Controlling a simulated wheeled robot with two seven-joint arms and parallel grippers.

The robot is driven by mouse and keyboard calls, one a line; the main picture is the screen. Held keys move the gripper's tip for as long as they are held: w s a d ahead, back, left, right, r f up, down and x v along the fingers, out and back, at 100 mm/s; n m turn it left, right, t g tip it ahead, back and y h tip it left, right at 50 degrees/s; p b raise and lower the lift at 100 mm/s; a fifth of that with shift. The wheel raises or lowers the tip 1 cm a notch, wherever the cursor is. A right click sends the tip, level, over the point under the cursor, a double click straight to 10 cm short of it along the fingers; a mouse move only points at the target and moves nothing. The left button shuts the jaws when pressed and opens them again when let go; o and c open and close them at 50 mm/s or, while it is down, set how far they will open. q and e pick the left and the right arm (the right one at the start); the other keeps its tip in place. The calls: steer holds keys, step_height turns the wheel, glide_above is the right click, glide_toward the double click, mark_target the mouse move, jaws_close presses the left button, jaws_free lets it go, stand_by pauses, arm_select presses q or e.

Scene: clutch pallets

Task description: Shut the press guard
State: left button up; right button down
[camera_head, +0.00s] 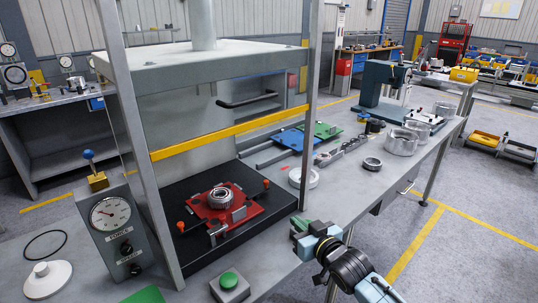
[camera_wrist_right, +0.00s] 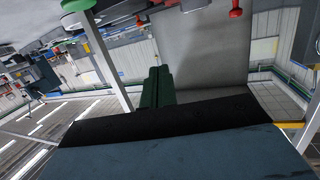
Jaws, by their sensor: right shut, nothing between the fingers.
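The press guard (camera_head: 190,115) is a clear panel between the press's two front posts. It has a yellow bottom bar (camera_head: 230,132) and a black handle (camera_head: 247,100). The bar sits well above the black press bed, leaving a gap below it. On the bed, a red fixture (camera_head: 240,212) holds a metal ring part (camera_head: 221,197). My right gripper (camera_head: 298,228) is low at the front right corner of the press, apart from the handle and below it. Its green fingers are closed and empty, and they also show in the right wrist view (camera_wrist_right: 157,87). My left gripper is out of view.
A gauge box (camera_head: 111,222) with a blue-knobbed lever stands left of the press. A green button box (camera_head: 230,286) sits at the front bench edge. Metal rings (camera_head: 401,142) and trays (camera_head: 300,140) lie on the bench to the right. Space in front of the guard looks clear.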

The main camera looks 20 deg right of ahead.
step_height(320, 180, up, 19)
steer(key=w+n+t+y, duration=0.1)
steer(key=t+y, duration=0.2)
steer(key=t, duration=0.1)
step_height(320, 180, up, 17)
steer(key=n+t+y+p, duration=0.2)
steer(key=t+y+p, duration=0.1)
steer(key=p, duration=0.1)
glide_above(270, 97)
steer(key=s, duration=0.4)
steer(key=f, duration=0.1)
steer(key=w+f, duration=0.1)
steer(key=f, duration=0.1)
steer(key=a+f, duration=0.1)
steer(key=shift+w+f, duration=0.15)
steer(key=shift+w, duration=0.05)
